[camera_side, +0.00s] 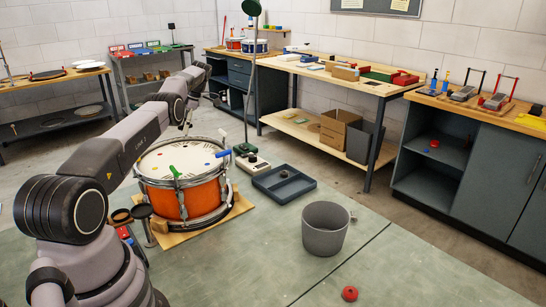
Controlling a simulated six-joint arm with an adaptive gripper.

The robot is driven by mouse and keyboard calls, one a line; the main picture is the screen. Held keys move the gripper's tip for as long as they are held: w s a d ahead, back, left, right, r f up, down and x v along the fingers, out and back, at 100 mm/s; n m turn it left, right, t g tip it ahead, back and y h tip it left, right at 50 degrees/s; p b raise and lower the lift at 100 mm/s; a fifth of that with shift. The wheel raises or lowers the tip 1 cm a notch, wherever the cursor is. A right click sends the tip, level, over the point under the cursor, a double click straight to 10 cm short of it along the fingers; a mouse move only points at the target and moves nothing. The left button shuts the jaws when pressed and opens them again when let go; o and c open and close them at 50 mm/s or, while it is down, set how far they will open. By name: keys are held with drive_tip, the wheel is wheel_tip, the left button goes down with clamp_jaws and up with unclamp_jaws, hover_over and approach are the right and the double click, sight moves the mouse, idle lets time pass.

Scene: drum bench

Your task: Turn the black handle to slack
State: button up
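An orange drum (192,203) with a white head and metal hoops stands on a wooden board left of centre. Small coloured dots mark the head. I cannot clearly pick out a black handle on the drum; it may be hidden or too small. My gripper (187,125) hangs over the far part of the drum at the end of my arm, apparently above the head. It is too small to tell whether its fingers are open or shut.
Dark round pads (141,211) stand left of the drum. Benches line the walls.

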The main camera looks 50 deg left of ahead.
drive_tip(key=shift+o, duration=1)
drive_tip(key=shift+a+r+m, duration=0.1)
drive_tip(key=shift+m, duration=0.2)
drive_tip(key=shift+w, duration=0.1)
